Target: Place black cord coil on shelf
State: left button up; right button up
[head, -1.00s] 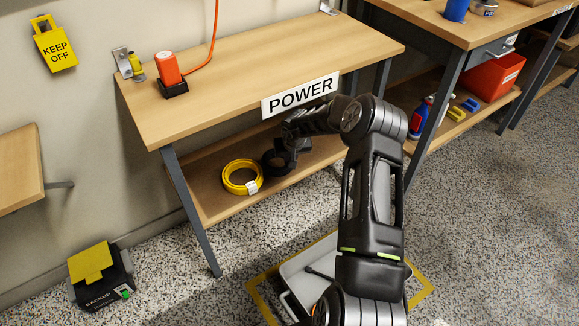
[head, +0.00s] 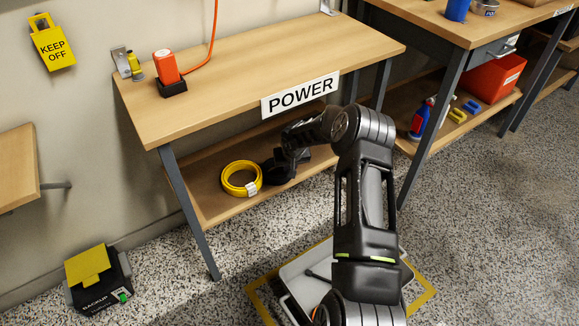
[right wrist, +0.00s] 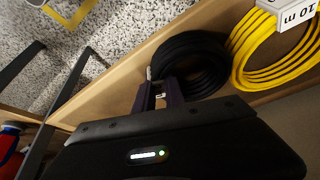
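The black cord coil (head: 276,172) is at the lower shelf (head: 215,207) under the POWER sign, just right of the yellow coil. In the right wrist view the black coil (right wrist: 190,55) lies nearly flat, close against the yellow coil (right wrist: 262,58). My right gripper (head: 292,160) reaches in under the table top. In the right wrist view its fingers (right wrist: 159,84) are at the coil's near edge and seem shut on its rim. Whether the coil fully rests on the shelf is hard to tell. My left gripper is not in view.
The table top (head: 235,70) is close above my right arm, with the POWER sign (head: 300,94) on its front edge. A table leg (head: 190,215) stands at the left. A grey bin (head: 295,275) is on the floor. The shelf's front right looks free.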

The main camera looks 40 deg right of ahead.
jog(key=o, duration=0.3)
jog(key=shift+o, duration=0.2)
jog(key=shift+r, duration=0.1)
jog(key=p+v, duration=0.4)
jog(key=v, duration=0.8)
jog(key=shift+s, duration=0.1)
jog(key=s+a+f+n, duration=0.15)
jog(key=a+f, duration=0.25)
jog(key=a, duration=0.4)
jog(key=s+a+f+y, duration=0.1)
jog(key=s+a+f, duration=0.2)
jog(key=a, duration=0.4)
jog(key=s+a+f+n, duration=0.15)
jog(key=a+f, duration=0.25)
jog(key=a, duration=0.4)
jog(key=s+a+f+g+y, duration=0.1)
jog(key=s+a+y, duration=0.1)
jog(key=s+a, duration=0.8)
jog(key=s+a+f+n+g+y, duration=0.1)
jog(key=s+a+g+y, duration=0.1)
jog(key=s+a, duration=0.7)
jog(key=s+y, duration=0.1)
jog(key=s, duration=0.2)
jog(key=shift+a, duration=0.4)
